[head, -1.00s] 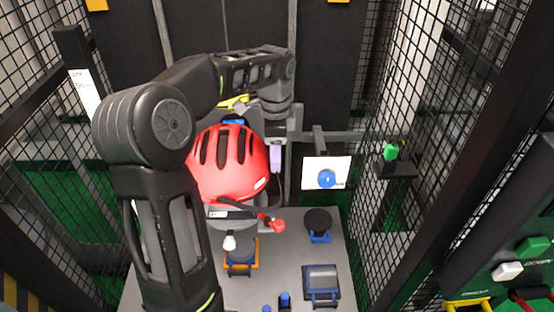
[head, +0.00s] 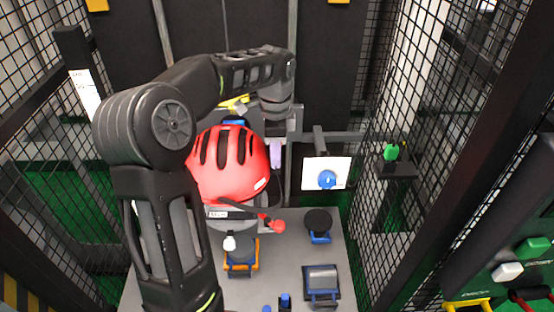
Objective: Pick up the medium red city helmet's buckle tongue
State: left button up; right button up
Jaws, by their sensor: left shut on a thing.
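The red city helmet (head: 230,165) with dark vents sits on a grey stand in the middle of the head view. My left arm reaches over it from the left. Its gripper (head: 276,137) points down just right of the helmet, shut, with its fingertips hard to make out. A pale lavender piece (head: 276,153) shows below it, and a thin dark strap (head: 276,190) hangs lower beside the helmet. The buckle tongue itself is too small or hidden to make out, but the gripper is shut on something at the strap. My right gripper is not in view.
A black lever with a red knob (head: 278,227) lies before the helmet. A white panel with a blue knob (head: 327,179) stands right. Black and blue fixtures (head: 321,281) sit on the grey base plate (head: 287,262). Mesh walls close both sides.

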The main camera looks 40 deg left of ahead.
pick_arm(q)
jog(key=shift+r, duration=0.1)
notch_tip(320, 180, up, 5)
jog(key=shift+f, duration=0.15)
notch_tip(320, 180, up, 5)
jog(key=p, duration=0.4)
dwell(0.5)
